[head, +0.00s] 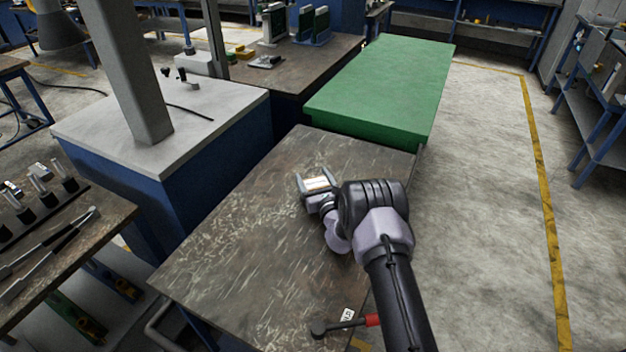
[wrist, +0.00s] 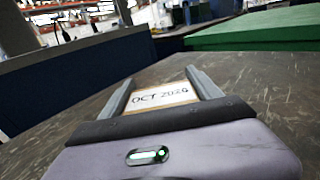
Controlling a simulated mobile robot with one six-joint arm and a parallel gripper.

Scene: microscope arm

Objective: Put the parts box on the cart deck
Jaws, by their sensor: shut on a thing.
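My gripper (head: 317,183) is shut on the parts box (head: 316,184), a small box with a pale, brown-edged label. In the wrist view the box (wrist: 163,96) sits between the two grey fingers, and its label starts with "OCT". Most of the box is hidden by my gripper. The gripper is low over a worn, dark brown flat top (head: 235,235), with a bent grey tube at its front left corner. This top looks like the cart deck, but I cannot be sure. I cannot tell whether the box touches it.
A green flat top (head: 385,85) adjoins the far end. A grey-topped blue cabinet (head: 215,110) with a column stands left. A dark-headed tool with a red part (head: 345,325) and a white tag lie at the near edge. The worn top's middle is bare; open floor lies right.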

